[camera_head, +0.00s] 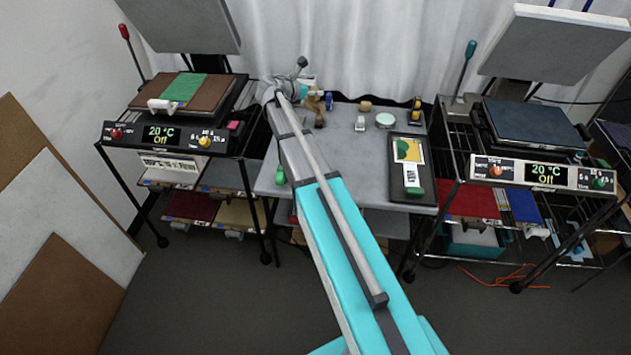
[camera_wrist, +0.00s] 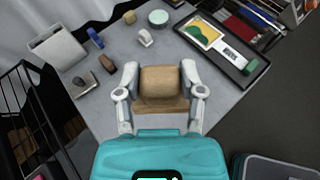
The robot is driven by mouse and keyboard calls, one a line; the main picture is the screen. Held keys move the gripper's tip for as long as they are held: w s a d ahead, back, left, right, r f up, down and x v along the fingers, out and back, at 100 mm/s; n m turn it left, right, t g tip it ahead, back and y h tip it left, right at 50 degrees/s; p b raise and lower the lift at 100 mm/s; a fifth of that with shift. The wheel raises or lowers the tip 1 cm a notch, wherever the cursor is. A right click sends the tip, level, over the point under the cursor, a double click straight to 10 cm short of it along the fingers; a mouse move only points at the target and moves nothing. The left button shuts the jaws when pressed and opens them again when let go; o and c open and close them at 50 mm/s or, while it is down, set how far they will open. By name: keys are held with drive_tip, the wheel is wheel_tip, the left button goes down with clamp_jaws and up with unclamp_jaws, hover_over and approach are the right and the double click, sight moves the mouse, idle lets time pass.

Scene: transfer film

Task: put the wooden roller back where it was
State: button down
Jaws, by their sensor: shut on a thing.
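The wooden roller (camera_wrist: 160,84) is between the two fingers of my gripper (camera_wrist: 159,76) in the wrist view. My gripper is shut on its sides. A flat wooden part of it shows below the round part, toward my wrist. The roller appears above the grey table (camera_wrist: 219,116), but I cannot tell the gap. In the head view my arm reaches to the back left of the table (camera_head: 350,190), and its end hides most of the gripper.
A black tray (camera_head: 410,192) with a picture and a green-ended tool lies at the table's right. A round pale-green dish (camera_head: 386,120), a white clip (camera_head: 360,124) and small blocks stand at the back. Heat presses flank the table, left (camera_head: 160,135) and right (camera_head: 540,173).

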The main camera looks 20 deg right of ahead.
drive_tip(key=shift+f, duration=0.15)
drive_tip(key=shift+s+a+f+b, duration=0.15)
drive_tip(key=shift+f+b, duration=0.1)
drive_tip(key=shift+b, duration=0.15)
drive_tip(key=s+a+f+b, duration=0.4)
drive_tip(key=a+f+b, duration=0.3)
drive_tip(key=f+b, duration=0.2)
drive_tip(key=s+a+f+m+g+b, duration=0.1)
drive_tip(key=s+a+f+b, duration=0.3)
drive_tip(key=a+f+b, duration=0.3)
drive_tip(key=shift+s+f+h+b, duration=0.3)
drive_tip(key=shift+s+f+b, duration=0.05)
drive_tip(key=shift+f+b, duration=0.55)
drive_tip(key=shift+d, duration=0.1)
drive_tip(key=w+d+f+b, duration=0.5)
drive_tip(key=d+f+b, duration=0.4)
drive_tip(key=d, duration=0.3)
